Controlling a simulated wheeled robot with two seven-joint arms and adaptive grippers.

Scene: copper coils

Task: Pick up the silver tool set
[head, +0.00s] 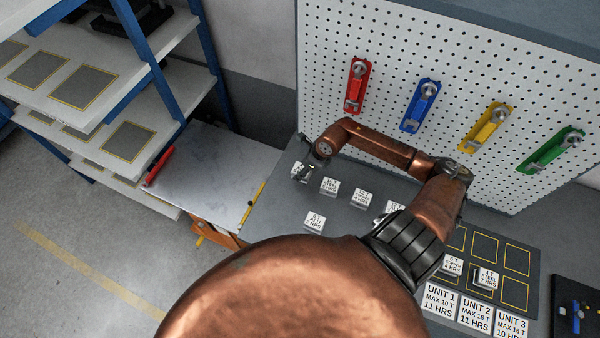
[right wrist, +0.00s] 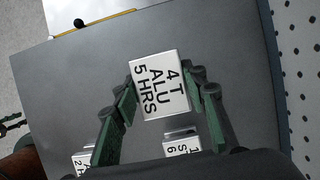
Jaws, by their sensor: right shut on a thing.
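My right gripper (head: 305,168) is at the far left of the grey work table. It is shut on a white block (right wrist: 160,85) reading "4 T ALU 5 HRS". In the right wrist view its two green-padded fingers (right wrist: 165,92) are on either side of this block. In the head view the block (head: 296,171) is partly hidden by the gripper. I see no thing plainly marked as a silver tool set. Silver-coloured tools hang on red (head: 357,86), blue (head: 420,106), yellow (head: 486,127) and green (head: 551,152) holders on the pegboard.
Several labelled blocks (head: 330,186) stand on the grey table (head: 275,205), one (head: 314,220) nearer the front. Yellow-outlined slots (head: 516,258) and unit signs (head: 475,312) are at the right. The white pegboard (head: 400,55) rises behind. Shelves (head: 150,115) stand at the left.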

